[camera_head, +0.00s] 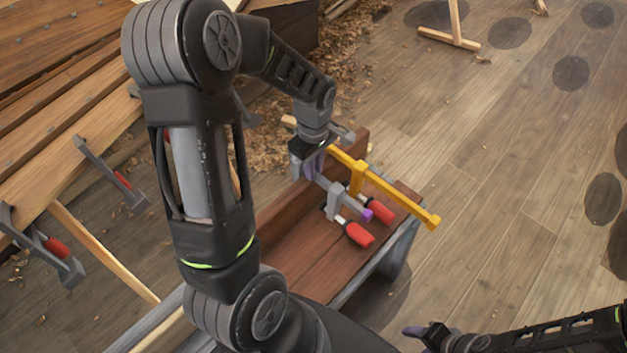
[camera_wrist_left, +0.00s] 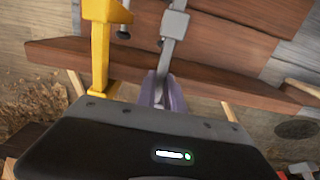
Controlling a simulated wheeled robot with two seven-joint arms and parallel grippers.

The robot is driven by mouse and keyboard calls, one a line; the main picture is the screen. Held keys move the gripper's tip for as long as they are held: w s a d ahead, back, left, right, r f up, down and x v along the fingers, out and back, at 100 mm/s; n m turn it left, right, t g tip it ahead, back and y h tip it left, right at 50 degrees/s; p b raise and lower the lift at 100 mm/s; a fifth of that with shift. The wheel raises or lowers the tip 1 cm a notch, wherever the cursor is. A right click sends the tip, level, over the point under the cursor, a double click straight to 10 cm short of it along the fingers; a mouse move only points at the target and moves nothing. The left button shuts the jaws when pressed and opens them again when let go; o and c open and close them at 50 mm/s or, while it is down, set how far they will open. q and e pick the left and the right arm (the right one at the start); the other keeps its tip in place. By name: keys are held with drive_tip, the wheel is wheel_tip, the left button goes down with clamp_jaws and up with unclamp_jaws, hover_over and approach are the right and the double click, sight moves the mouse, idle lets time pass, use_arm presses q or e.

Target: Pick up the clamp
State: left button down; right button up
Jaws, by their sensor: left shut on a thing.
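A grey bar clamp (camera_head: 338,191) with a red handle and a purple end lies over a brown wooden box in the head view. My left gripper (camera_head: 316,163) is shut on its bar near the far end. In the left wrist view the grey clamp (camera_wrist_left: 174,28) runs up from between my purple fingers (camera_wrist_left: 165,93). A yellow clamp (camera_head: 385,185), also red-handled, lies right beside it, and it shows left of my fingers in the wrist view (camera_wrist_left: 100,45). I cannot tell whether the grey clamp touches the box. My right gripper (camera_head: 425,335) is at the lower right, its jaws unclear.
The brown wooden box (camera_head: 312,262) has a raised wall on its far side. Grey clamps (camera_head: 108,170) with red handles hang on the planked hull (camera_head: 50,135) at left. Wood shavings (camera_head: 345,55) lie behind. The floor (camera_head: 500,150) at right is largely clear.

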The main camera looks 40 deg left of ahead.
use_arm(q)
drive_tip(key=shift+w+r, duration=0.1)
drive_tip(key=shift+r, duration=0.05)
idle(0.5)
drive_tip(key=shift+r, duration=0.8)
wheel_tip(320, 180, up, 16)
drive_tip(key=p, duration=0.2)
use_arm(e)
wheel_tip(320, 180, up, 2)
drive_tip(key=shift+r, duration=0.2)
